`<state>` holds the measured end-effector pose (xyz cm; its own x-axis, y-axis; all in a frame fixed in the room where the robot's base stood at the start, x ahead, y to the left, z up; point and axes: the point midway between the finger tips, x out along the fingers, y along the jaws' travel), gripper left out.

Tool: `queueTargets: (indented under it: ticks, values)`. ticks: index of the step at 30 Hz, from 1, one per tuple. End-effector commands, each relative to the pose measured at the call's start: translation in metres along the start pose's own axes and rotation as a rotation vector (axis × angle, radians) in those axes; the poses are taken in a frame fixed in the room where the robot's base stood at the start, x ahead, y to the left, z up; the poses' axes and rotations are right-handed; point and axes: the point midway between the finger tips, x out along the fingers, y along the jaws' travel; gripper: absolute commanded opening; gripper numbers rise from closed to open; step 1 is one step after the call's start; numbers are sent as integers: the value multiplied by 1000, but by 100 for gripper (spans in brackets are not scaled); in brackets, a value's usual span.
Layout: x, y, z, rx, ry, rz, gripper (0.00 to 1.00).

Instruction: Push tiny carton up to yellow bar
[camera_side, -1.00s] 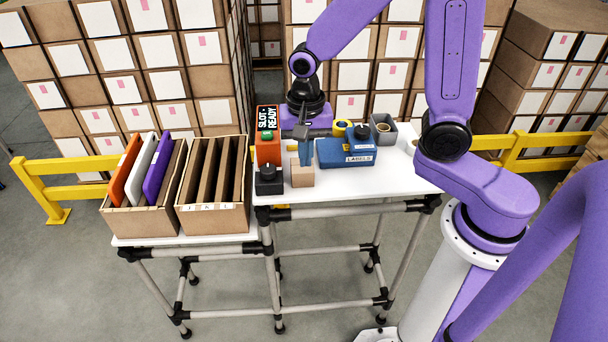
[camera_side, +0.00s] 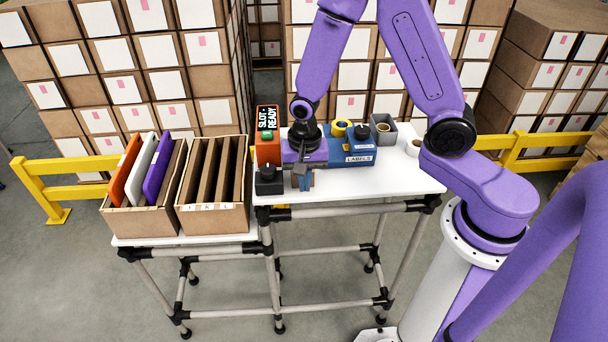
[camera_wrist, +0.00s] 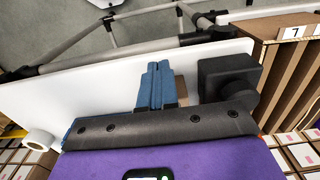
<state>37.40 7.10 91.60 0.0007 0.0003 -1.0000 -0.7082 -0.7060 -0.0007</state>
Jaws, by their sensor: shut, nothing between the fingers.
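The tiny carton (camera_side: 312,178) is a small tan box near the front edge of the white table. In the side view it is mostly hidden behind my gripper (camera_side: 301,182). My gripper is shut and empty, its blue fingers pointing down in front of the carton. In the wrist view the closed fingers (camera_wrist: 158,80) cover most of the carton, and a tan strip (camera_wrist: 181,88) shows beside them. I cannot tell whether they touch it. No yellow bar is clear on the table; a small yellow patch (camera_side: 283,206) shows just below its front edge.
A black box with a knob (camera_side: 268,180) stands close left of my gripper. An orange SLOT READY box (camera_side: 267,150) is behind it. A blue LABELS box (camera_side: 358,155) and grey bin (camera_side: 384,129) stand behind right. The table's right front (camera_side: 400,182) is clear.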

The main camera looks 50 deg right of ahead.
Motion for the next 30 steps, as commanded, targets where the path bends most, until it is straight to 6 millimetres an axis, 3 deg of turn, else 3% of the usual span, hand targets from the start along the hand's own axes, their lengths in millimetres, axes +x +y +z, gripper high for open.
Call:
queueTargets:
  ticks: [6,20,30]
  values:
    - [0,0,-15,-1,0,0,0]
    - [0,0,-22,2,0,0,0]
    - [0,0,-86,4,1,0,0]
